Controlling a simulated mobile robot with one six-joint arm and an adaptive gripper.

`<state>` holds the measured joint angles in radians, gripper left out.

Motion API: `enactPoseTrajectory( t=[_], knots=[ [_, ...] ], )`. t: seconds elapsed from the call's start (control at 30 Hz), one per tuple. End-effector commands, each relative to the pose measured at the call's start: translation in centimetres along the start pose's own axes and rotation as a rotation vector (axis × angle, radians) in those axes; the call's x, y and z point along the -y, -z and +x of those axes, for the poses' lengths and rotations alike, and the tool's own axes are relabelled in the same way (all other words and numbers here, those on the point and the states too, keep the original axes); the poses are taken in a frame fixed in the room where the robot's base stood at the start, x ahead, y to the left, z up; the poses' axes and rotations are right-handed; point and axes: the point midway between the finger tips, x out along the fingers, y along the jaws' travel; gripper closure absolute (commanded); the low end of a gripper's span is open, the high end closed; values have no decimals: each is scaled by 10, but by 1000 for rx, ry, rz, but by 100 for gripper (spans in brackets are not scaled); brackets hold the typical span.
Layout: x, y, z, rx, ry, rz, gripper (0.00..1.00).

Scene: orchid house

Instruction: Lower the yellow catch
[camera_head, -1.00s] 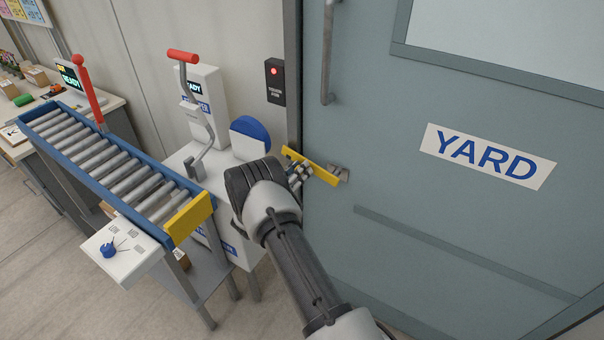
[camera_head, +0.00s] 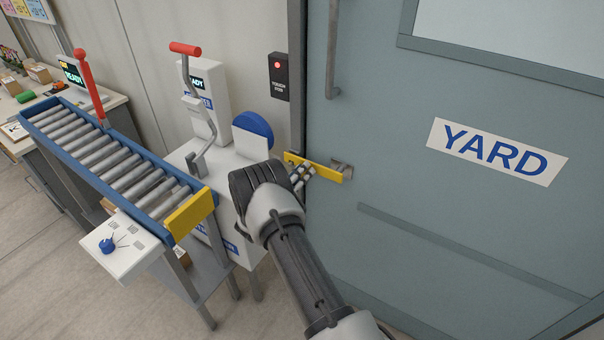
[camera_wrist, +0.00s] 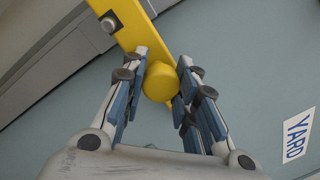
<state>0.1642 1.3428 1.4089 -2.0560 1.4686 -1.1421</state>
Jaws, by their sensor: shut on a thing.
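The yellow catch (camera_head: 331,173) is a flat bar on the grey-blue door, its left end reaching across the door's left edge to the frame. It lies nearly along the lines of the door, by a small metal bracket (camera_head: 343,168) at its right end. In the wrist view, the bar (camera_wrist: 128,25) carries a grey bolt (camera_wrist: 108,24) and a round yellow knob (camera_wrist: 160,84). My gripper (camera_head: 301,177) is at the catch's left part. In the wrist view, its fingers (camera_wrist: 163,74) are shut on the knob, one on each side.
The door (camera_head: 400,240) has a YARD sign (camera_head: 497,151) and an upright handle (camera_head: 332,50). A black box with a red light (camera_head: 278,75) is on the wall. Left stand a white machine with a red-handled lever (camera_head: 185,48) and a roller conveyor (camera_head: 110,152).

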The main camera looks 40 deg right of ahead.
Motion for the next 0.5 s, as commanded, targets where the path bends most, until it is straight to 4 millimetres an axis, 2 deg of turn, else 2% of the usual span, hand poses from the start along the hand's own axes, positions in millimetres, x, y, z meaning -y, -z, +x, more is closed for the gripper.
enactPoseTrajectory(
  t=[0.33, 0.5],
  knots=[
    [-1, 2, 0, -2, -2, -2, 52],
    [0, 1, 0, -1, -1, -1, 51]
  ],
)
